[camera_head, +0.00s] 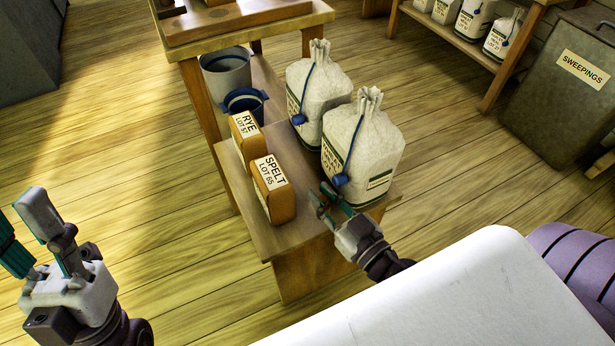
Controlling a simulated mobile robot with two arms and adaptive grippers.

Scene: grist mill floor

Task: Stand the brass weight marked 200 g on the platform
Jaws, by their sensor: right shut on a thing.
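No brass weight marked 200 g can be made out in the head view, and I cannot tell which surface is the platform. My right gripper (324,194) is over the front edge of the low wooden shelf, by the lower left of the nearer white sack (368,150). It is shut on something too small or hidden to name. A blue tag (340,180) on the sack's cord hangs just beyond its fingertips. My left gripper (24,228) is at the lower left over bare floor, its fingers apart and empty.
The low shelf (262,235) also bears a second sack (318,88), a rye box (245,140), a spelt box (275,195) and two tubs (226,75). A higher bench (285,22) adjoins behind. A sweepings bin (560,105) stands right.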

